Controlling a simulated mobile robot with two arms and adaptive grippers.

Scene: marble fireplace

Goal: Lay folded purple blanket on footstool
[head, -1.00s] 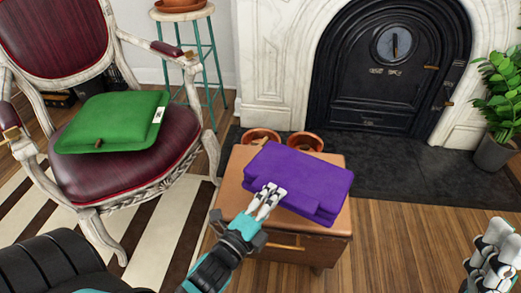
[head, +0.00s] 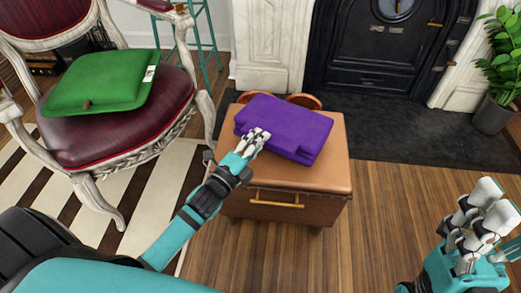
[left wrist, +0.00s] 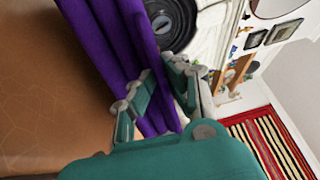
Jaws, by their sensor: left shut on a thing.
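The folded purple blanket (head: 285,126) is over the back part of the brown leather-topped footstool (head: 315,178). I cannot tell whether all of it rests on the top. My left gripper (head: 257,140) is shut on the blanket's near left edge. In the left wrist view, the blanket (left wrist: 112,50) passes between the fingers (left wrist: 158,95), with the brown leather (left wrist: 45,100) close beside it. The footstool's front, with a wooden handle, shows below. My right gripper (head: 478,225) is at the lower right, away from the footstool, its fingers apart and empty.
A burgundy armchair (head: 130,132) with a green cushion (head: 100,82) stands left of the footstool. Terracotta pots (head: 304,101) show partly behind the blanket. The black fireplace door (head: 385,55) is at the back, a plant (head: 500,65) at the right. Wood floor right of the footstool is clear.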

